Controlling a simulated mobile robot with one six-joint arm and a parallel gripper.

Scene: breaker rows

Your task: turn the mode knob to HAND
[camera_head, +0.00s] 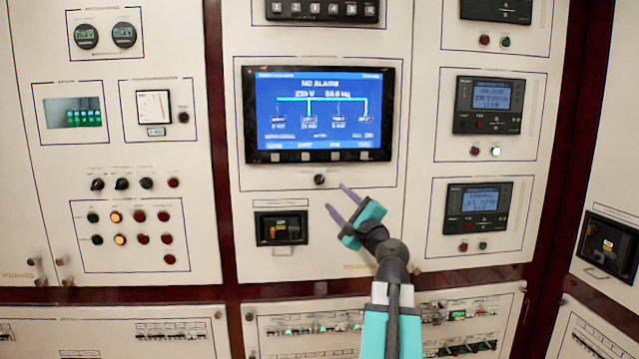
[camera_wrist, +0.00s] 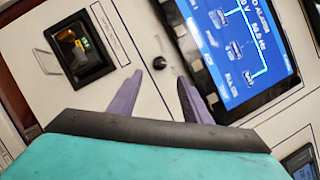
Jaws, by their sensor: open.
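A small black knob (camera_head: 319,180) sits on the centre panel, just below the blue screen. It also shows in the wrist view (camera_wrist: 159,62), just beyond the gap between my fingertips. Its label and pointer setting are too small to read, so I cannot confirm it is the mode knob. My gripper (camera_head: 336,197) has teal and purple parts, is open and empty, and is a little right of and below the knob in the head view. In the wrist view my gripper (camera_wrist: 160,77) has its two purple fingers apart, with the knob between their line; they appear not to touch it.
The blue screen (camera_head: 320,113) is above the knob. A black breaker (camera_head: 281,228) in a recess is below left. Several black knobs (camera_head: 121,184) and lit buttons (camera_head: 119,240) are on the left panel. Meter displays (camera_head: 490,105) are on the right panel.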

